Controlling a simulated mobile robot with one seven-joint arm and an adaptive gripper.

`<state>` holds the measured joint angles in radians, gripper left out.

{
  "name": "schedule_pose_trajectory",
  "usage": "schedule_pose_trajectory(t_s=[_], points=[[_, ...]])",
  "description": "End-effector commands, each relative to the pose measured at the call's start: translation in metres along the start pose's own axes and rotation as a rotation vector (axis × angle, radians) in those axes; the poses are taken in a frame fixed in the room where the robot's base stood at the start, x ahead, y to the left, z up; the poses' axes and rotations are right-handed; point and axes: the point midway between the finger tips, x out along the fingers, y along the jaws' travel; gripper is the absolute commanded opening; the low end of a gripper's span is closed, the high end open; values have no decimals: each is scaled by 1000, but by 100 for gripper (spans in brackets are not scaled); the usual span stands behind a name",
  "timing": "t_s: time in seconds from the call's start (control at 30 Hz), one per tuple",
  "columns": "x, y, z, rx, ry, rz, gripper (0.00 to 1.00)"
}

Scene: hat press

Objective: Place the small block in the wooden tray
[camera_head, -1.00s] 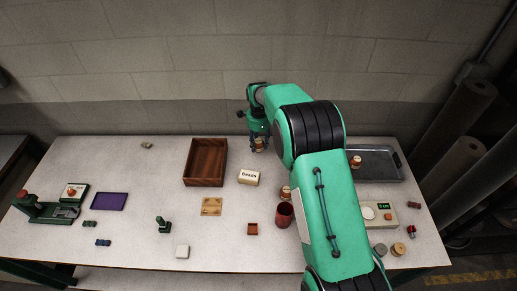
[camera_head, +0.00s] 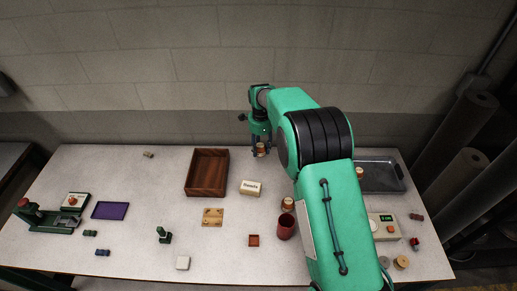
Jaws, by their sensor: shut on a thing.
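The wooden tray (camera_head: 208,174) is a dark reddish open box at the back middle of the bench, and it looks empty. My gripper (camera_head: 260,150) is to the right of the tray, near the bench's back edge. Its fingers point down and are shut on a small brown jar-like thing with a pale band (camera_head: 261,150); how high it is above the bench is hard to tell. A small white block (camera_head: 183,262) lies near the front edge. A small greenish-tan block (camera_head: 148,154) lies at the back left.
A cream labelled box (camera_head: 250,188) stands between tray and arm. A red cup (camera_head: 285,227) and a brown jar (camera_head: 287,204) stand beside my arm. A grey metal tray (camera_head: 385,186) is at right. A purple mat (camera_head: 110,211) lies at left; the bench between mat and wooden tray is mostly clear.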

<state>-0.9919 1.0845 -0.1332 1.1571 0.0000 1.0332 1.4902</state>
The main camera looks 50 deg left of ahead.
Motion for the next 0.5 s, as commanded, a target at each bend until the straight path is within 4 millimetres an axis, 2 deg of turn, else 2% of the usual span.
schedule_pose_trajectory(t_s=[0.27,0.37,0.5], points=[[-1,0,4,-18,0,0,15],[-1,0,12,-57,0,0,15],[-2,1,33,-162,0,0,15]])
